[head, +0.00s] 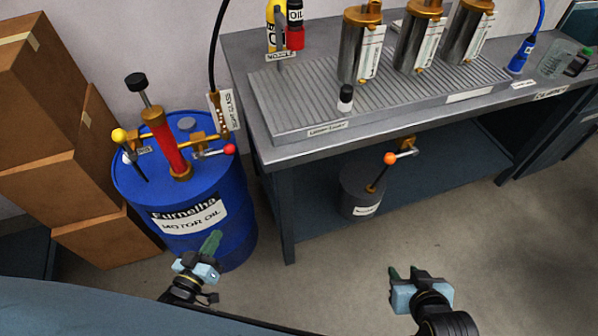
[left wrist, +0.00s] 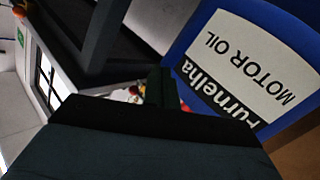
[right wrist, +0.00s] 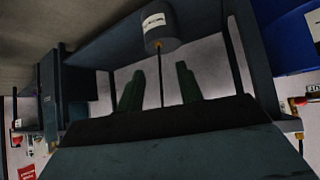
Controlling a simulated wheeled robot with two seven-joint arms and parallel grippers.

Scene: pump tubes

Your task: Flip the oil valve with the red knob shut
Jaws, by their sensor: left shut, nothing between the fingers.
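The oil valve's red knob (head: 230,149) sits at the end of a short lever on the right side of the blue oil drum's top, beside a brass fitting (head: 197,137). The blue drum (head: 235,205) is labelled "MOTOR OIL"; its label also shows close up in the left wrist view (left wrist: 245,65). My left gripper (head: 210,243) is shut and empty, in front of the drum and well below the knob, touching nothing that I can make out. My right gripper (head: 404,274) is open and empty, over the floor in front of the bench; its two fingers show apart in the right wrist view (right wrist: 158,88).
A red pump (head: 167,148) and a yellow knob (head: 119,135) stand on the drum. Cardboard boxes (head: 70,170) are stacked at left. The grey bench (head: 300,150) stands at right; on its shelf is a grey canister (head: 358,185) near an orange knob (head: 390,158). The front floor is clear.

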